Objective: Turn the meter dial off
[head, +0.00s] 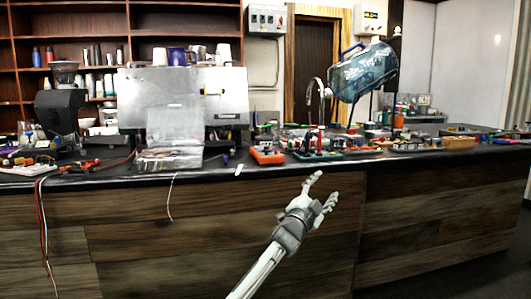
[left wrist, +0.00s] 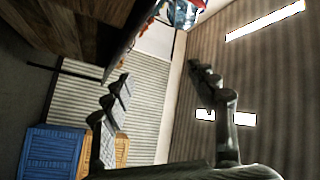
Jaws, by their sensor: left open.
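An orange device that looks like a meter (head: 267,155) lies on the dark counter (head: 220,167), near its front edge. Its dial is too small to make out. A green-edged device (head: 318,156) lies just right of it, with red and black parts standing above it. My left gripper (head: 323,187) is open and empty in front of the counter's wooden face, below the top and apart from both devices. In the left wrist view the open fingers (left wrist: 157,75) have nothing between them. My right gripper is not in view.
A steel machine (head: 185,98) stands behind a clear box (head: 174,130) left of the orange device. A large blue water bottle (head: 362,72) tilts above the counter at right. Small parts and tools crowd the right side of the counter. A loose wire (head: 170,200) hangs over the front.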

